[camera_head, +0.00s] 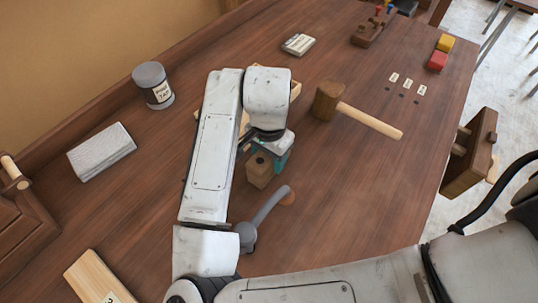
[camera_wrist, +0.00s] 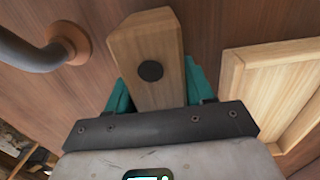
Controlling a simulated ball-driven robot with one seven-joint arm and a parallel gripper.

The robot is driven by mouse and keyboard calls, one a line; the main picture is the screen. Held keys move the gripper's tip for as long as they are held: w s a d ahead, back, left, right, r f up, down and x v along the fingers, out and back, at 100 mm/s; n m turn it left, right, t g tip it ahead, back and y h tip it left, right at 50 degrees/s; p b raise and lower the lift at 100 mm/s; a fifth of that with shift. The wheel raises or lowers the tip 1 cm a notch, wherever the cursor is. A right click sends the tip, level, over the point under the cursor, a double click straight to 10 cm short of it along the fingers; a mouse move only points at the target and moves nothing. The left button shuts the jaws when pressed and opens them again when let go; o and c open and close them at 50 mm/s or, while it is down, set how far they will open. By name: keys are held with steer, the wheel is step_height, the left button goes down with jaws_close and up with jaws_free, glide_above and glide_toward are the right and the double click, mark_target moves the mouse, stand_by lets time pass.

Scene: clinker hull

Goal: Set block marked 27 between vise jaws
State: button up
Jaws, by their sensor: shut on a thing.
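My gripper (camera_head: 276,158) has teal fingers shut on a wooden block (camera_head: 259,171) near the middle of the bench. In the wrist view, the block (camera_wrist: 146,38) sits between the fingers (camera_wrist: 157,90), with a dark round spot on its visible face. No number 27 can be read on it. I cannot tell whether the block touches the bench. A wooden vise (camera_head: 468,158) with separate jaws is fixed at the bench's right edge, well away from my gripper. The gap between its jaws looks empty.
A grey bent rod (camera_head: 266,211) stands close to the block. A light wooden tray (camera_wrist: 231,85) is beside my gripper, mostly behind my arm in the head view. A mallet (camera_head: 367,118) lies toward the vise. A grey can (camera_head: 153,85) stands at the left.

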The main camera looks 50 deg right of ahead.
steer(key=shift+f, duration=0.2)
steer(key=o, duration=1.3)
